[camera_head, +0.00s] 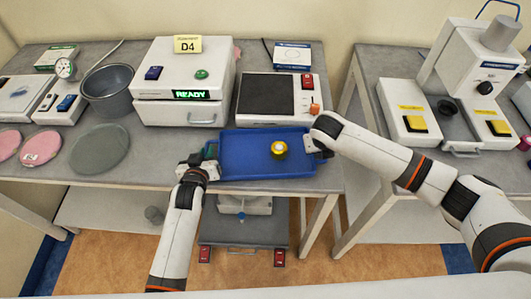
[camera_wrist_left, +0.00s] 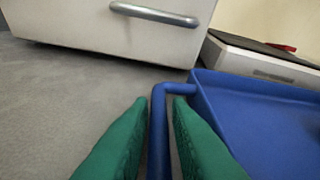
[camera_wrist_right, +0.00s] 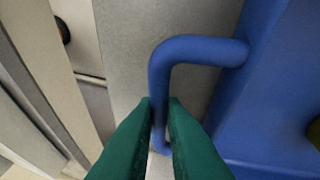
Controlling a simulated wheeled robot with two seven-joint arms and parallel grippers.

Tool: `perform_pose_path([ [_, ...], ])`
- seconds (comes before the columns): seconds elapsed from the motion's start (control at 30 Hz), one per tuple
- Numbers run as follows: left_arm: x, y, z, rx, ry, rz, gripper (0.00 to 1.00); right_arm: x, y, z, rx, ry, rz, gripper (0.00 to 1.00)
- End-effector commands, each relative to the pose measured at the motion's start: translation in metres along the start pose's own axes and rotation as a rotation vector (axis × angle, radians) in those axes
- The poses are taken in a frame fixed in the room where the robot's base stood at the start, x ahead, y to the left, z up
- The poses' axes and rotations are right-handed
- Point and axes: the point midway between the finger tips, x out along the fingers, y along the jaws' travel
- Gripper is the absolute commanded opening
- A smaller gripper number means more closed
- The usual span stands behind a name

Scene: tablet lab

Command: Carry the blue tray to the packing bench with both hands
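The blue tray (camera_head: 240,160) lies level at the front of the grey bench, with its front rim at about the bench edge. The finger contact is partly hidden.
Behind the tray stand a white D4 machine (camera_head: 185,85) reading READY and a white scale (camera_head: 272,95). A grey pot (camera_head: 108,90) and round plates are at left. A second bench (camera_head: 375,75) with a white instrument stands right, across a gap. A cart (camera_head: 243,232) is below.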

Motion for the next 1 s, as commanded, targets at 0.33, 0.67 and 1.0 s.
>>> perform_pose_path([
  [0.33,0.000,0.000,0.001,0.000,-0.002,-0.001,0.00,-0.001,0.000,-0.001,0.001,0.001,0.000,0.00],
  [0.67,-0.007,-0.004,0.017,0.000,-0.002,-0.001,0.00,-0.017,0.004,-0.008,0.001,0.002,0.000,0.00],
  [1.0,-0.019,-0.009,0.046,0.000,-0.001,-0.001,0.00,-0.045,0.011,-0.019,0.001,0.002,0.000,0.00],
])
